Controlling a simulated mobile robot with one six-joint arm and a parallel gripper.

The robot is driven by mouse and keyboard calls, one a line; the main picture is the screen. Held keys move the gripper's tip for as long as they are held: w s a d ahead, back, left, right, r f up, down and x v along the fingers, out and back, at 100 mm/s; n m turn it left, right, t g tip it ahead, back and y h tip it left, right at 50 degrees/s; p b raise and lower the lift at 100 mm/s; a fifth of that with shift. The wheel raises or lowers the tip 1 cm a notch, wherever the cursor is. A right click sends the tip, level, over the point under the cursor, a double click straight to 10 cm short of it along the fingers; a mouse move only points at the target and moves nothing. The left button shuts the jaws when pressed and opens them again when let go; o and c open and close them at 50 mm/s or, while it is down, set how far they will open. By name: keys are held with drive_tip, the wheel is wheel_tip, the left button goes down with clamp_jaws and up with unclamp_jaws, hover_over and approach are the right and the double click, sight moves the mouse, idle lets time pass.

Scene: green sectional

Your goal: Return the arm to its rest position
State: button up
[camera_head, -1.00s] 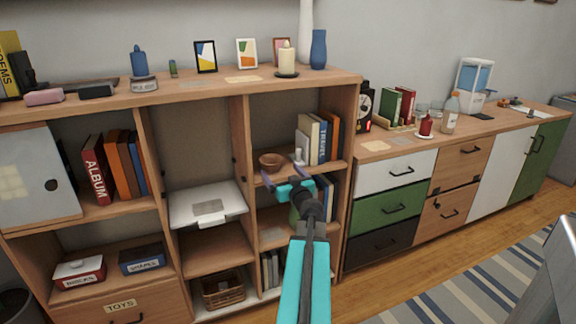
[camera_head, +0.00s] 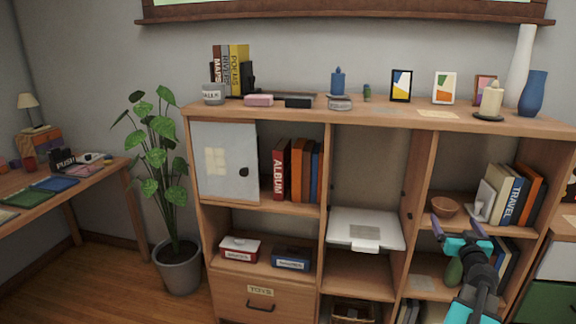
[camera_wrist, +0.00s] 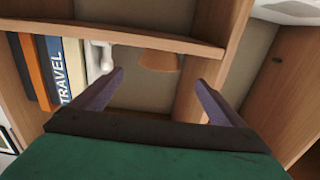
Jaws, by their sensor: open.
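My gripper (camera_head: 458,230) is at the lower right in the head view, in front of the right column of the bookcase. Its two purple fingers are spread apart with nothing between them. In the wrist view my gripper (camera_wrist: 155,95) is also open and empty, facing the bookcase. A brown bowl (camera_head: 445,207) sits on the shelf just beyond the fingers; it also shows in the wrist view (camera_wrist: 159,61). My arm, teal and black, extends from the bottom right of the head view. A dark green object (camera_head: 454,271) is partly hidden behind my gripper.
The wooden bookcase (camera_head: 376,119) has shelf edges close to my gripper. Books (camera_head: 518,194) and a small white figure (camera_head: 479,212) stand near the bowl. A white printer-like device (camera_head: 365,229) is left of my gripper. A potted plant (camera_head: 160,160) and a desk (camera_head: 60,195) are further left.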

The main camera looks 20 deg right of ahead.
drive_tip(key=w+a+f+n+g+y+p, duration=0.1)
drive_tip(key=w+a+f+n+y+p, duration=0.25)
drive_tip(key=a+f, duration=0.55)
drive_tip(key=w+a+f+n+g+y+p, duration=0.25)
drive_tip(key=w+a+f, duration=0.25)
drive_tip(key=a+f, duration=0.4)
drive_tip(key=w+a+f+g+y+p, duration=0.1)
drive_tip(key=a+f+y, duration=0.1)
drive_tip(key=a+f, duration=0.5)
drive_tip(key=a+f+n+g+y, duration=0.1)
drive_tip(key=a+f+g+y, duration=0.15)
drive_tip(key=a, duration=0.85)
drive_tip(key=w+a+f+y+p, duration=0.1)
drive_tip(key=a+f+y, duration=0.3)
drive_tip(key=a, duration=0.5)
drive_tip(key=s+a+f+g+p, duration=0.1)
drive_tip(key=s+a+f+g, duration=0.2)
drive_tip(key=s+a+f, duration=0.35)
drive_tip(key=s+a+f+g+p, duration=0.1)
drive_tip(key=s+a+f+g, duration=0.25)
drive_tip(key=a, duration=0.55)
drive_tip(key=s+a+f+g+h+p, duration=0.1)
drive_tip(key=s+a+g+h, duration=0.1)
drive_tip(key=s, duration=0.7)
drive_tip(key=s+a+f+g+h, duration=0.1)
drive_tip(key=s+a+g, duration=0.3)
drive_tip(key=s, duration=0.5)
drive_tip(key=shift+s+f+h+p, duration=0.15)
drive_tip(key=shift+s+h+p, duration=0.2)
drive_tip(key=shift+h, duration=0.1)
